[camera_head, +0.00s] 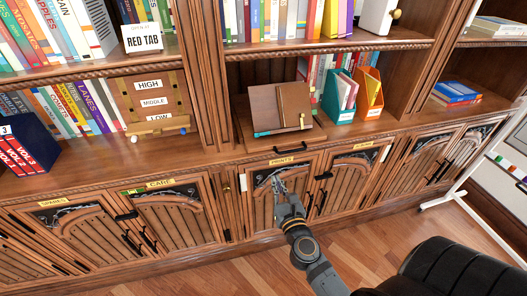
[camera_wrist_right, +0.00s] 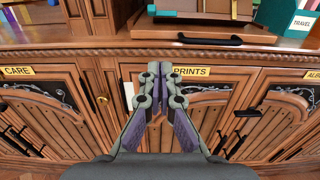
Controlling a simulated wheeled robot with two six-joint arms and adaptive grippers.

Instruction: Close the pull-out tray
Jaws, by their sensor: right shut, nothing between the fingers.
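The pull-out tray (camera_head: 308,136) is a wooden board in the middle bay, jutting out a little over the cabinet doors. A dark bar handle (camera_head: 289,148) is on its front edge, and a brown folder-like object (camera_head: 285,108) rests on it. In the right wrist view, the tray handle (camera_wrist_right: 210,40) lies above and to the right of the fingertips. My right gripper (camera_head: 278,184) is shut and empty, below the tray in front of the PRINTS cabinet door. It also shows in the right wrist view (camera_wrist_right: 160,70), apart from the handle. My left gripper is out of view.
Teal and orange file holders (camera_head: 339,98) stand right of the tray. A wooden HIGH/MIDDLE/LOW board (camera_head: 151,100) stands to its left. Cabinet doors with dark handles line the front below. A black chair (camera_head: 450,268) is at bottom right, and a white stand (camera_head: 465,190) is on the right.

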